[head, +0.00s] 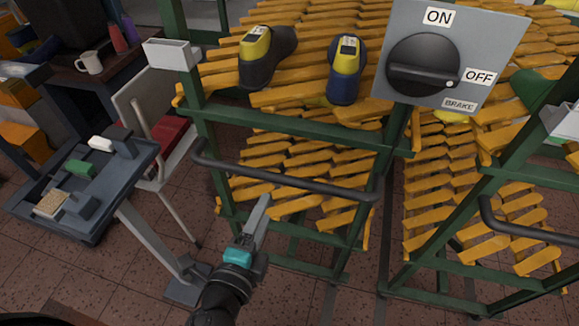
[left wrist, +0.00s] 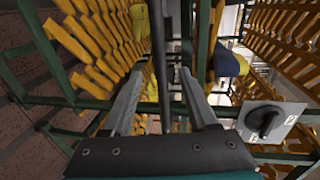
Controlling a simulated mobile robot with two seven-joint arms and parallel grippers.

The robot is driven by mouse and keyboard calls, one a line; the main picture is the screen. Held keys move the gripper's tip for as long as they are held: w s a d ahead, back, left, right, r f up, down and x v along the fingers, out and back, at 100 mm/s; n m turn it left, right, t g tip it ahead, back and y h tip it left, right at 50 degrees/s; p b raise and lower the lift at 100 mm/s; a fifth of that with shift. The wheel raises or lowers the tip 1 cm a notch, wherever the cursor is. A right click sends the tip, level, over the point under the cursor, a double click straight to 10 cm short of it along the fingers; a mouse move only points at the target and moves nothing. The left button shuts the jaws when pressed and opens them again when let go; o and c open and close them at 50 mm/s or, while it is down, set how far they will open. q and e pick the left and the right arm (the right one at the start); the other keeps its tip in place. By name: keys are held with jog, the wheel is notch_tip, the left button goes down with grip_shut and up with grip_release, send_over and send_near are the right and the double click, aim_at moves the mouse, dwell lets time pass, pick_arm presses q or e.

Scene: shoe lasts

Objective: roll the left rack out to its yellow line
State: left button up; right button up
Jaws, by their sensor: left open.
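The left rack (head: 290,139) has a green frame and yellow slatted shelves, with shoe lasts on top. A dark handle bar (head: 325,190) runs across its front, fixed at both ends. My left gripper (head: 263,203) is open and empty, close in front of the bar. In the left wrist view, the bar (left wrist: 160,50) shows lined up between the fingers (left wrist: 160,92); I cannot tell whether it touches them. The brake panel (head: 445,50) stands at the rack's upper right, its knob (head: 424,65) with its white dot toward OFF. The yellow line and my right gripper are not in view.
A second rack (head: 468,170) with its own handle (head: 525,232) stands close on the right. On the left are a grey tray stand (head: 68,222), a chair (head: 146,100) and a desk with a mug (head: 90,62). Tiled floor shows in front of the rack.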

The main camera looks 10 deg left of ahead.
aim_at(277, 181)
pick_arm(q)
jog(key=w, duration=0.4)
jog(key=w+f+p, duration=0.1)
jog(key=shift+w, duration=0.4)
jog(key=w+f, duration=0.2)
jog(key=w, duration=0.6)
jog(key=shift+w+d, duration=0.2)
jog(key=shift+d, duration=0.05)
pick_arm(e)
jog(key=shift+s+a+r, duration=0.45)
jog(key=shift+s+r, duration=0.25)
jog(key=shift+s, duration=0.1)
pick_arm(q)
grip_shut()
